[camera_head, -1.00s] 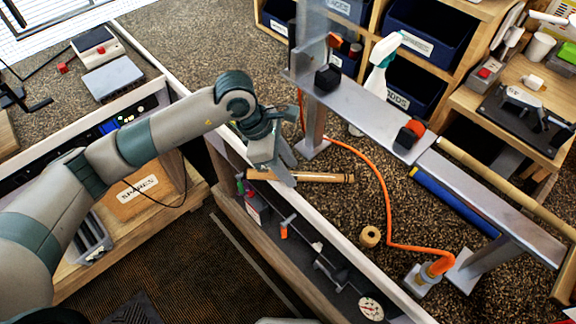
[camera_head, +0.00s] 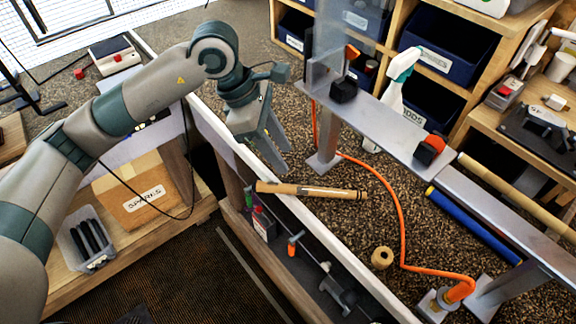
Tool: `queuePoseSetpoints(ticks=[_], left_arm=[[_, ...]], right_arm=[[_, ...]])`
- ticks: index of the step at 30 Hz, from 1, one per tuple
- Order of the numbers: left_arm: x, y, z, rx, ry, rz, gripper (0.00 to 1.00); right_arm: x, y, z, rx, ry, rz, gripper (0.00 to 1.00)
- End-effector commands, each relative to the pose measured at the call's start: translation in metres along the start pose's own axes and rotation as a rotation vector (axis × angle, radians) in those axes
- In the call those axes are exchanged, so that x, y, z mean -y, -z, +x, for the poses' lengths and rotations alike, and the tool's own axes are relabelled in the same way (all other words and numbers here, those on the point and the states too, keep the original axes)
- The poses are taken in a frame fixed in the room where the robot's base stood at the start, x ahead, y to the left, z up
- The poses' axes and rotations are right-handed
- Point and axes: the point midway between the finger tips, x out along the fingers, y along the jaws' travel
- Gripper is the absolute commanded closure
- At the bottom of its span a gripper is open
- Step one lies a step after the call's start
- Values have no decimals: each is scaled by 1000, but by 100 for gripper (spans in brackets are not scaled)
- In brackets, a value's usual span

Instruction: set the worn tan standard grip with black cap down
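A tan grip (camera_head: 312,191) lies on the speckled brown bench surface, close to the pale front rail. It has dark marks near its ends, but I cannot clearly make out a black cap. My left gripper (camera_head: 284,158) is above and slightly left of the grip, pointing down, with a visible gap between it and the grip. Its fingers are apart and nothing shows between them. My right gripper is not in view.
A tan ring (camera_head: 382,258) and an orange hose (camera_head: 401,215) lie right of the grip. A metal beam (camera_head: 395,125) on posts stands behind it. A pale rail (camera_head: 285,215) edges the bench.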

Motion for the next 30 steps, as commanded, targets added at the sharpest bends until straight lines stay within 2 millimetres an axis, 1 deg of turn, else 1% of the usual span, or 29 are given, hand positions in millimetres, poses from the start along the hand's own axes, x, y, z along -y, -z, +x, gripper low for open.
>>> queuePoseSetpoints(ticks=[3, 6, 23, 26, 29, 30], left_arm=[[0, 0, -9, 0, -2, 1, 63], [0, 0, -13, 1, -1, 0, 63], [1, -1, -13, 6, 3, 0, 63], [5, -7, -10, 32, 17, -1, 63], [14, -20, -3, 96, 49, -7, 63], [19, -27, -1, 133, 67, -11, 63]], right_arm=[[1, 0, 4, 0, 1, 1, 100], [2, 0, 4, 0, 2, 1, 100], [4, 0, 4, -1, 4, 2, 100], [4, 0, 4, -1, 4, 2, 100], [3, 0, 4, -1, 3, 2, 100], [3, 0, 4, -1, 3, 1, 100]])
